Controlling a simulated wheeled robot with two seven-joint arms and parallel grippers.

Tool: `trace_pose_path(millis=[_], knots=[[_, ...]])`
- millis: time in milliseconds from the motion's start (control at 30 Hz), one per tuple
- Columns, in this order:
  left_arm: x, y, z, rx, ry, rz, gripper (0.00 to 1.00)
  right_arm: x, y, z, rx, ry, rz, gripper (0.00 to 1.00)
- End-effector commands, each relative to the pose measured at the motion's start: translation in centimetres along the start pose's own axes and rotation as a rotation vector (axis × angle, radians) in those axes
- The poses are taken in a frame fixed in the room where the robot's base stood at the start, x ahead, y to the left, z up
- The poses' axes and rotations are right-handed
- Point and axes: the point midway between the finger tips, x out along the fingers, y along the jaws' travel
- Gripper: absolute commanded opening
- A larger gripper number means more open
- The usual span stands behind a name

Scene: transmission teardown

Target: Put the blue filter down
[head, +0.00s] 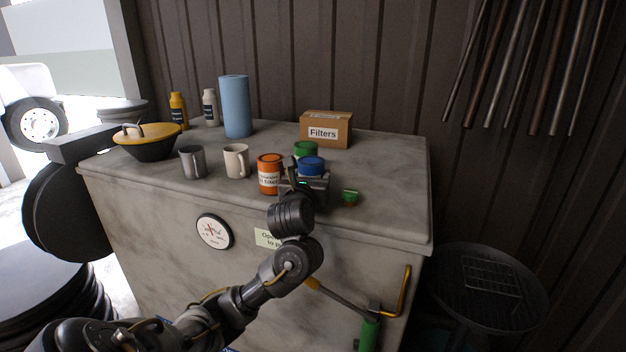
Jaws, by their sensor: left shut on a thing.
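The blue filter (311,164) is in my left gripper (305,180), near the front edge of the grey cabinet top (390,200). The gripper is shut on it and hides its lower part, so I cannot tell whether the filter touches the top. An orange filter (269,175) stands just left of the gripper. A green filter (305,150) stands close behind the blue one. My right gripper is not in view.
A "Filters" box (326,131) stands at the back. A white mug (236,161), a grey mug (192,162), a blue paper roll (236,107) and a yellow-lidded bowl (147,140) fill the left. A small green item (350,197) lies right of the gripper.

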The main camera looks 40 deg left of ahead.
Motion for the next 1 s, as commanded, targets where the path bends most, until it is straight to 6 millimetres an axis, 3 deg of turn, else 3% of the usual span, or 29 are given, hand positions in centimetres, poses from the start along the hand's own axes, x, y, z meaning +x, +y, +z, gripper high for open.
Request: trace_pose_path(millis=[300,333,500,867,1000], knots=[[0.0,0.0,-0.3,-0.003,-0.003,0.0,0.29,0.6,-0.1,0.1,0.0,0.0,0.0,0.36],[0.0,0.0,-0.3,-0.002,-0.001,0.0,0.63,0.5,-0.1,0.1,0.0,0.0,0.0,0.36],[0.0,0.0,-0.2,-0.001,-0.001,0.0,0.83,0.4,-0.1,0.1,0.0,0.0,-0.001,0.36],[0.0,0.0,0.3,0.001,-0.001,0.0,0.83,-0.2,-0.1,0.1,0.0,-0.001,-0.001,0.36],[-1.3,-0.2,0.4,-0.008,-0.003,-0.005,0.83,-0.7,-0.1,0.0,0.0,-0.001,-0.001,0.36]])
